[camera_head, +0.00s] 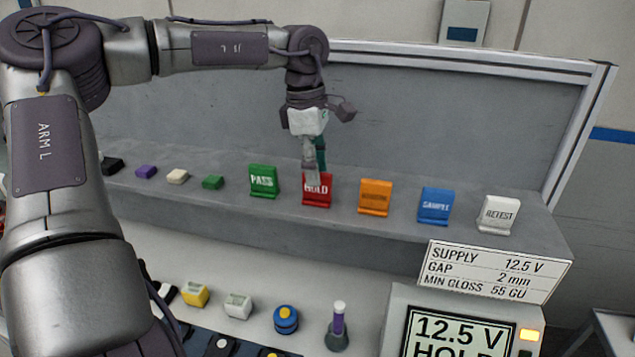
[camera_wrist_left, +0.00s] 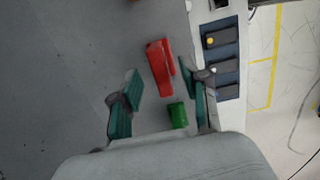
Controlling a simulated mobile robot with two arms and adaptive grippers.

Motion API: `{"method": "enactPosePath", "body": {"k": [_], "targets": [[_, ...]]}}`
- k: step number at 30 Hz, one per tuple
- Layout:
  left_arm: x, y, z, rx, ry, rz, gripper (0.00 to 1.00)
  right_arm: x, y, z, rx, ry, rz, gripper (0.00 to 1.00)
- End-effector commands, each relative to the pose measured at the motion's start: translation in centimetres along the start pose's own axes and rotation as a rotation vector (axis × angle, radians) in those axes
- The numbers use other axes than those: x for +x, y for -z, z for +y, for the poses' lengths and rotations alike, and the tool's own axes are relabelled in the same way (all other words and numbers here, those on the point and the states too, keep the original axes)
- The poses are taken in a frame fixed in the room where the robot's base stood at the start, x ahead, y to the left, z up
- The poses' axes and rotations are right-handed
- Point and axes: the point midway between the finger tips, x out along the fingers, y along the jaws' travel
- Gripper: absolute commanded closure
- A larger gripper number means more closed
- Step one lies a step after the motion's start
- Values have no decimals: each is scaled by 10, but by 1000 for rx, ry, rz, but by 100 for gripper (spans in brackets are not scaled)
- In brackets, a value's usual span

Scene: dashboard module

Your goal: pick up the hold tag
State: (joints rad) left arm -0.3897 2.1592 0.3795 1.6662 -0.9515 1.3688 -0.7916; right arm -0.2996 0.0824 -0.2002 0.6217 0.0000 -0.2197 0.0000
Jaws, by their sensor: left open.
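The red hold tag (camera_head: 320,195) stands upright on the grey shelf between the green PASS tag (camera_head: 263,181) and an orange tag (camera_head: 375,196). My left gripper (camera_head: 314,166) points down just above and in front of the hold tag, and a finger hides part of its lettering. In the left wrist view the gripper (camera_wrist_left: 160,72) is open, with its teal fingers on either side of the red hold tag (camera_wrist_left: 158,64). Contact cannot be told. The green tag (camera_wrist_left: 178,115) shows closer to the gripper's base in that view. My right gripper is not in view.
A blue SAMPLE tag (camera_head: 436,205) and a white RETEST tag (camera_head: 498,214) stand to the right. Small coloured blocks lie on the shelf at left. A grey back panel (camera_head: 440,120) rises behind. Below are a sign (camera_head: 493,271), a display (camera_head: 455,335) and several small items.

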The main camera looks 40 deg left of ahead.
Motion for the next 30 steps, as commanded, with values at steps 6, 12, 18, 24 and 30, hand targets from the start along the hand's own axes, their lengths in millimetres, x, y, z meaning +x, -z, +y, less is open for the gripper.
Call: {"method": "enactPosePath", "body": {"k": [6,12,18,24,30], "targets": [[22,0,0,-1,2,0,54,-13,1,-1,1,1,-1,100],[24,0,0,0,-1,0,54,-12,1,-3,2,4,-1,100],[24,0,0,0,0,0,82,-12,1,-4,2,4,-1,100],[24,0,0,0,0,0,100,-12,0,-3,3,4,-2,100],[24,0,0,0,-1,0,100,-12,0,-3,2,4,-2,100]]}}
